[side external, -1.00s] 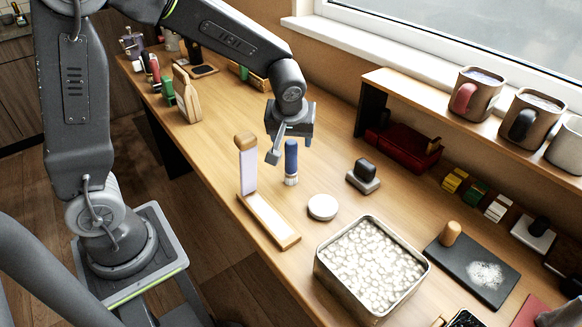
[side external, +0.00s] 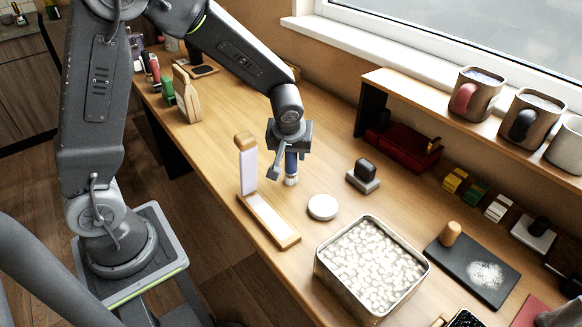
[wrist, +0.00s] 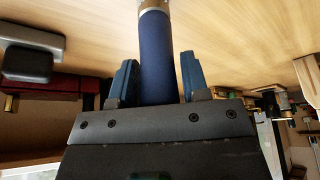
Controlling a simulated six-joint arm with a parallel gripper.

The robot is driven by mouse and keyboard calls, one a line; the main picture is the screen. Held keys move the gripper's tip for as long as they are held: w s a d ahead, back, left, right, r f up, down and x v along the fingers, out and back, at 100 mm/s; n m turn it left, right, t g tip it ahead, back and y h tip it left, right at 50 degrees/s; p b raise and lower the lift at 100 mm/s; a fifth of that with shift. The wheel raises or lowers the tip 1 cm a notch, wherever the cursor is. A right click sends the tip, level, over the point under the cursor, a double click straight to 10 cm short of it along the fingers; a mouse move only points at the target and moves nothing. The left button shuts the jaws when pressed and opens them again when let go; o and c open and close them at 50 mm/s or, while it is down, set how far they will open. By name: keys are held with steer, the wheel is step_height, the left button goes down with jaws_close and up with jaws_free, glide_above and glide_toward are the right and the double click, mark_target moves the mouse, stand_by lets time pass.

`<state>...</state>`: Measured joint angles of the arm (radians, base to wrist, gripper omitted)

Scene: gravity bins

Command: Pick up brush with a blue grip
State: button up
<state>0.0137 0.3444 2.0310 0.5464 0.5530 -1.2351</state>
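The brush with a blue grip (side external: 291,166) stands upright on the wooden table, its pale bristle end down on the surface. My gripper (side external: 289,161) is above it, with its fingers lowered around the upper part of the blue grip. In the wrist view the blue grip (wrist: 157,58) runs between the two fingers of my gripper (wrist: 156,78). A gap shows on each side of the grip, so the fingers are open and not closed on it. The top of the grip is hidden by the gripper body.
A wooden stand (side external: 270,222) with a pale panel is just left of the brush. A white round disc (side external: 322,206) and a dark block on a grey base (side external: 363,178) are to the right. A metal tin of pale pieces (side external: 370,267) stands in front.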

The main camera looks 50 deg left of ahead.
jaws_close()
steer(key=shift+r, duration=0.15)
step_height(320, 180, up, 10)
steer(key=shift+f, duration=0.1)
stand_by(0.5)
steer(key=shift+c, duration=1.2)
jaws_free()
jaws_close()
